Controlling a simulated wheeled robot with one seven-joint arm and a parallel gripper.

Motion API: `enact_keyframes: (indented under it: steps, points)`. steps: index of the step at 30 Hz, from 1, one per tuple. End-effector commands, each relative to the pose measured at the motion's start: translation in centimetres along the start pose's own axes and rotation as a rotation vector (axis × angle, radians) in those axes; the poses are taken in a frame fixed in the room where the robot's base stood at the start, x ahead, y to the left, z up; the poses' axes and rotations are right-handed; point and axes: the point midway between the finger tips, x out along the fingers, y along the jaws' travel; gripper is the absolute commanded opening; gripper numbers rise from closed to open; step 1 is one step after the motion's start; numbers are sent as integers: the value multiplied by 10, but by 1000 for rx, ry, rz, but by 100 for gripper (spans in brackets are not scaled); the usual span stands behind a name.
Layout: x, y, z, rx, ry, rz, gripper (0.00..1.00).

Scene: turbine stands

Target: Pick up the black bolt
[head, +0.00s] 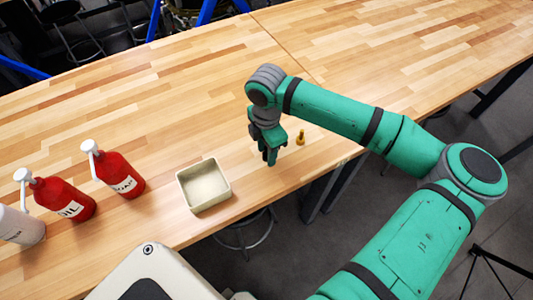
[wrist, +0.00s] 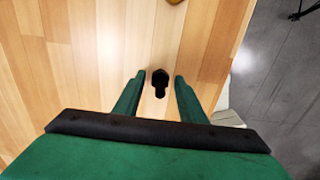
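The black bolt (wrist: 160,82) stands on the wooden table in the wrist view, its dark head toward the camera. It lies between the two green fingers of my gripper (wrist: 157,78), with a gap visible on each side. The fingers are open and hold nothing. In the head view my gripper (head: 270,156) points down over the table near its front edge. The black bolt cannot be made out there and seems hidden by the gripper.
A yellow bolt (head: 301,137) stands just right of my gripper. An open cream bin (head: 184,193) sits to its left. Two red bottles (head: 122,176) (head: 66,200) and a white bottle (head: 20,226) stand further left. The table behind the gripper is clear.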

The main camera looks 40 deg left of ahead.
Motion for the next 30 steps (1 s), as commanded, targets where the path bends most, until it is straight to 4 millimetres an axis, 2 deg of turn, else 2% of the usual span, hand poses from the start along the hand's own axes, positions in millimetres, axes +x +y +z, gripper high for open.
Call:
enact_keyframes:
  steps: [1, 4, 14, 20, 25, 30]
  points:
    - [0, 0, 0, 1, 0, 0, 24]
    - [0, 0, 0, 1, 0, 0, 0]
    - [-1, 0, 0, 0, 0, 0, 0]
    - [-11, 0, 0, 1, -1, 2, 0]
    - [-36, -2, -1, -1, 0, 3, 0]
    - [-70, -28, -17, -3, 0, 4, 0]
